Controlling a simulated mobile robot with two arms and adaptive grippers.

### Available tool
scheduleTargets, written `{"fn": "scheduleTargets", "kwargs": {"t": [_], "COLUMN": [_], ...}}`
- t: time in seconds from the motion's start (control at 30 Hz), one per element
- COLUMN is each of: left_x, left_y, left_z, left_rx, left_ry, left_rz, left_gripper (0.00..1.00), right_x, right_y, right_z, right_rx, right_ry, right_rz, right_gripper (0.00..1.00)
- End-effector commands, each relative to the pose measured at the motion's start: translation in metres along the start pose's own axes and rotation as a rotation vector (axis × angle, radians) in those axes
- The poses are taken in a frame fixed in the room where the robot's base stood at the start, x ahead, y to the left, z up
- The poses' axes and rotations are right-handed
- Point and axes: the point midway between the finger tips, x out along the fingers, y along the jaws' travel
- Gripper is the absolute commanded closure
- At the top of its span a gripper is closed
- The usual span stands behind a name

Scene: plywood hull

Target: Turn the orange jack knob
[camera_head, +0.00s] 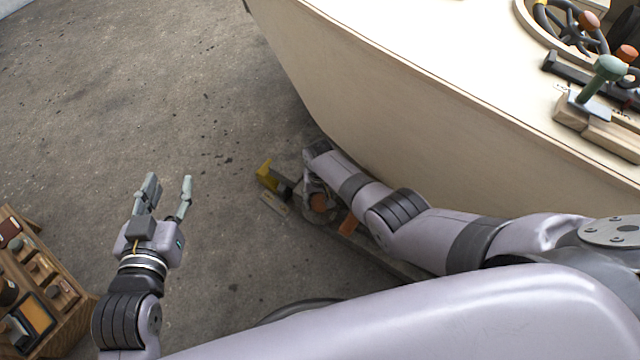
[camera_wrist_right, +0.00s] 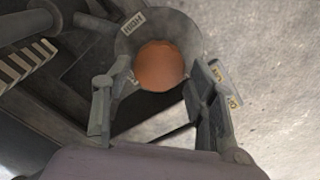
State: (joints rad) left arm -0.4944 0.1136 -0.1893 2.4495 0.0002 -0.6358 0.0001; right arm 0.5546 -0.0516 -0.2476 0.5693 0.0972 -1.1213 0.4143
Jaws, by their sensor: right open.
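The orange jack knob (camera_wrist_right: 160,66) is round and sits in a grey cup-like collar with a label in the right wrist view. In the head view an orange knob (camera_head: 319,202) shows low beside the hull, partly covered by my right arm. My right gripper (camera_wrist_right: 157,118) is open, with one finger on each side of the knob in the picture. I cannot tell whether the fingers touch it. My left gripper (camera_head: 168,188) is open and empty over the bare floor.
The pale plywood hull (camera_head: 420,110) rises beside my right arm. A yellow block (camera_head: 266,174) lies near the jack. A wooden tool rack (camera_head: 62,318) stands at the lower left. A green-knobbed lever (camera_head: 606,68) and a wheel sit on the deck.

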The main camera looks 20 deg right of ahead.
Motion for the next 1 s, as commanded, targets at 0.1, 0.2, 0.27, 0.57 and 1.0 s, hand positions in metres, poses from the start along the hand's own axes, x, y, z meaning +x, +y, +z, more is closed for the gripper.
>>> {"fn": "scheduleTargets", "kwargs": {"t": [0.1, 0.2, 0.27, 0.57, 1.0], "left_x": [0.000, 0.000, 0.000, 0.000, 0.000], "left_y": [0.000, 0.000, 0.000, 0.000, -0.001], "left_z": [-0.001, -0.001, -0.001, -0.001, -0.001], "left_rx": [0.000, 0.000, 0.000, 0.000, 0.000], "left_ry": [0.001, 0.001, 0.002, 0.002, 0.002], "left_rz": [-0.001, -0.001, -0.001, -0.001, -0.001], "left_gripper": [0.60, 0.60, 0.60, 0.60, 0.60], "right_x": [-0.011, -0.022, -0.031, -0.078, -0.108], "right_y": [0.001, 0.001, 0.001, 0.001, 0.001], "right_z": [0.001, 0.001, 0.000, 0.001, 0.002], "right_rx": [0.000, 0.000, 0.000, 0.000, 0.000], "right_ry": [0.002, 0.003, 0.003, 0.002, -0.002], "right_rz": [-0.001, 0.000, 0.000, 0.000, 0.002], "right_gripper": [0.48, 0.48, 0.48, 0.48, 0.48]}}
